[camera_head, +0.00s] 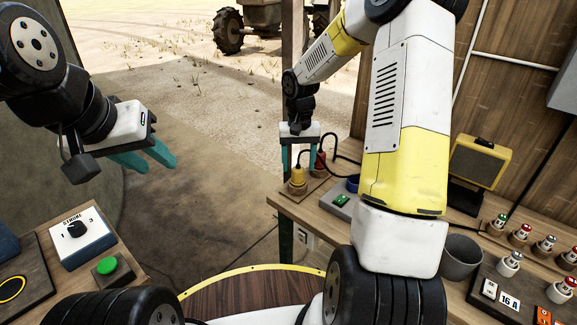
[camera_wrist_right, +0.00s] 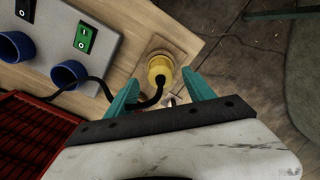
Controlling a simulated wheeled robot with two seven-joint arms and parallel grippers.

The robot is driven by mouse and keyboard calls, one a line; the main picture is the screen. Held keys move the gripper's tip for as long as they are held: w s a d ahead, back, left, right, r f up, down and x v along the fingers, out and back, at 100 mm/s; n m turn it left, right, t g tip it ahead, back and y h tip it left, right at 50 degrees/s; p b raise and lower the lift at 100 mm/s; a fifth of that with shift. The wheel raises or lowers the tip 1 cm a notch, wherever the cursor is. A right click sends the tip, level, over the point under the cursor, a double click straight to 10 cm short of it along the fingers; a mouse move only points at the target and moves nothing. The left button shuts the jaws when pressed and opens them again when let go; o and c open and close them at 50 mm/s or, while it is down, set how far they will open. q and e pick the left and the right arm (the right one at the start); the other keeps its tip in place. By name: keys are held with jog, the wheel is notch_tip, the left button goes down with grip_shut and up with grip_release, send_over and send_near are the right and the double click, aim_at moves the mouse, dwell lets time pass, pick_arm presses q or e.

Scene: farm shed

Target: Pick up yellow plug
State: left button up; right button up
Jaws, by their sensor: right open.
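The yellow plug (camera_head: 297,174) stands upright on a wooden base at the near left corner of the right-hand bench, with a black cable from its top. It also shows in the right wrist view (camera_wrist_right: 160,68), just beyond the fingertips. My right gripper (camera_head: 298,165) is open, its teal fingers at either side of the plug in the head view. In the right wrist view the fingers (camera_wrist_right: 163,82) also flank it; whether they touch it I cannot tell. My left gripper (camera_head: 155,160) is at the left above the floor, fingers apart and empty.
A grey panel (camera_wrist_right: 75,45) with blue sockets and a green switch (camera_wrist_right: 84,37) lies nearby. A grey cup (camera_head: 461,257) and several small plugs are farther right on the bench. A dial box (camera_head: 80,237) is at left.

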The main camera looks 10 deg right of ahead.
aim_at(298, 170)
notch_tip(298, 170, down, 3)
jog(key=shift+f, duration=0.15)
jog(key=shift+s, duration=0.1)
jog(key=shift+c, duration=0.4)
grip_shut()
